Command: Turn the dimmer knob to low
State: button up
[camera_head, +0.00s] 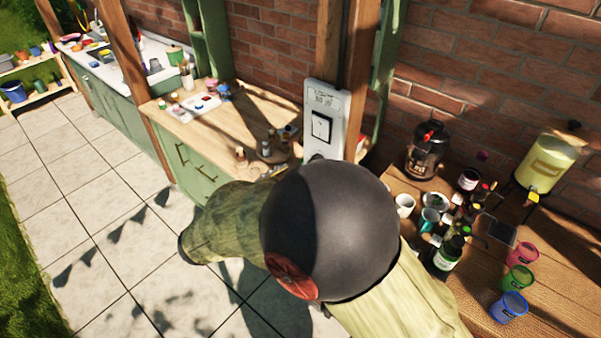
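A white switch plate (340,104) is fixed upright on the wooden post, with a printed label at its top and a dark-framed rocker switch (321,126) in its middle. A small dark shape (315,157) shows at the plate's lower end, just above my arm. I cannot tell whether it is the dimmer knob or part of my gripper. My arm's large dark joint and olive links fill the front middle and hide what lies below the plate. My gripper is not clearly visible, and no knob setting can be read.
A wooden counter (213,125) with jars and small bottles stands left of the post. A wooden table (560,262) at right holds a lantern-like black jar (427,150), mugs, bottles, coloured cups and a yellow pot (547,163). The tiled floor (80,200) at left is clear.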

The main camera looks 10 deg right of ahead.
jog(key=v, duration=0.2)
jog(key=shift+s+a+r, duration=0.1)
jog(key=shift+s+a, duration=0.05)
jog(key=shift+a, duration=0.15)
jog(key=s+d+f+m+g+y+b, duration=0.1)
jog(key=s+d+f+m+g+y, duration=0.1)
jog(key=s+f+m+g+y, duration=0.45)
jog(key=s+d+f+m+g+y+b, duration=0.15)
jog(key=s+f, duration=0.25)
jog(key=s, duration=0.6)
jog(key=s+d+r+m+t+y+b, duration=0.3)
jog(key=s+d+r+m+y, duration=0.2)
jog(key=r+m, duration=0.4)
jog(key=shift+s+d+r+m+t, duration=0.35)
jog(key=shift+s+d+m, duration=0.4)
jog(key=shift+m, duration=0.25)
